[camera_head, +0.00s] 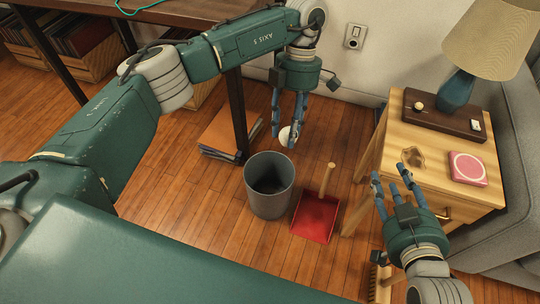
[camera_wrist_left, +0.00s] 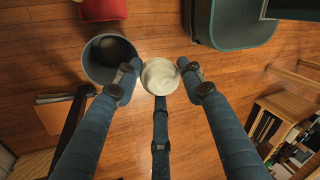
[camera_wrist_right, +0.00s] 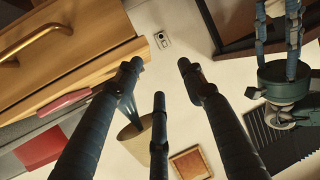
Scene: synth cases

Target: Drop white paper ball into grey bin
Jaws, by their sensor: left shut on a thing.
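The white paper ball (camera_head: 284,137) is held between the fingertips of my left gripper (camera_head: 288,128). The ball also shows in the left wrist view (camera_wrist_left: 160,77), between the fingers. The grey bin (camera_head: 268,203) stands upright on the wooden floor, with its open mouth up. In the head view the ball appears above and slightly right of the bin's far rim. In the left wrist view the bin (camera_wrist_left: 91,68) lies up and left of the ball, not directly behind it. My right gripper (camera_head: 391,178) is open and empty beside the nightstand's front.
A red dustpan (camera_head: 316,220) with a wooden handle lies right of the bin. The wooden nightstand (camera_head: 445,198) holds a lamp (camera_head: 455,91), a dark tray (camera_head: 411,111) and a pink box (camera_head: 468,168). A desk leg (camera_head: 237,112) and folders (camera_head: 218,135) stand left of the ball.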

